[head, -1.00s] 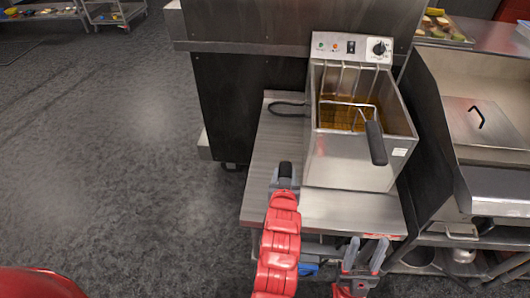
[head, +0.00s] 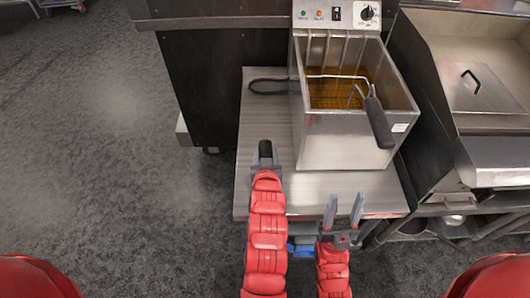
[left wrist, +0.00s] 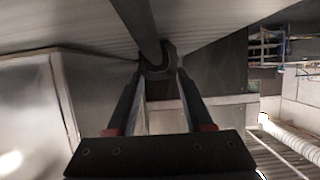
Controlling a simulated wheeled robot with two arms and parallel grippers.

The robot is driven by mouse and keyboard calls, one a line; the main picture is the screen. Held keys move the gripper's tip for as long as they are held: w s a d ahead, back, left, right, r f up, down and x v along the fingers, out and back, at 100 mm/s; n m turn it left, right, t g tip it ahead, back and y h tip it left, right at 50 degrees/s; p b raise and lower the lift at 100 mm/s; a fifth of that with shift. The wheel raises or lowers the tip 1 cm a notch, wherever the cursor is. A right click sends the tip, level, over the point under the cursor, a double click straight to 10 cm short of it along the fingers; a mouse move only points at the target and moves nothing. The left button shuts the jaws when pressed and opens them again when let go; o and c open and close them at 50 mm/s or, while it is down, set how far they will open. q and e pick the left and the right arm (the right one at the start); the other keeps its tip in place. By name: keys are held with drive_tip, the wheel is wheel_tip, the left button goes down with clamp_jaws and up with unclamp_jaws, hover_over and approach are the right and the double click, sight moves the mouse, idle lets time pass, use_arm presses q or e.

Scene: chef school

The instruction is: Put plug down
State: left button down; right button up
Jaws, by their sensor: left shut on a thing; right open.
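My left gripper (head: 265,160) is shut on the black plug (head: 265,149), over the front left part of the steel table (head: 258,125). In the left wrist view the fingers (left wrist: 160,75) close on a dark, rounded piece (left wrist: 157,58) near the ribbed metal surface. I cannot tell whether the plug touches the table. The black cord (head: 262,82) loops out from the left side of the fryer (head: 345,145). My right gripper (head: 344,208) is open and empty at the table's front edge, with its fingers pointing away from me.
The fryer, with a basket (head: 338,77) and its black handle (head: 379,124), fills the right of the table. A steel cooking unit (head: 495,150) with a lid stands at the right. A dark cabinet (head: 215,85) stands behind. The tabletop left of the fryer is mostly clear.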

use_arm(q)
drive_tip(key=shift+f, duration=0.15)
drive_tip(key=shift+c, duration=1.4)
unclamp_jaws()
drive_tip(key=shift+w, duration=0.15)
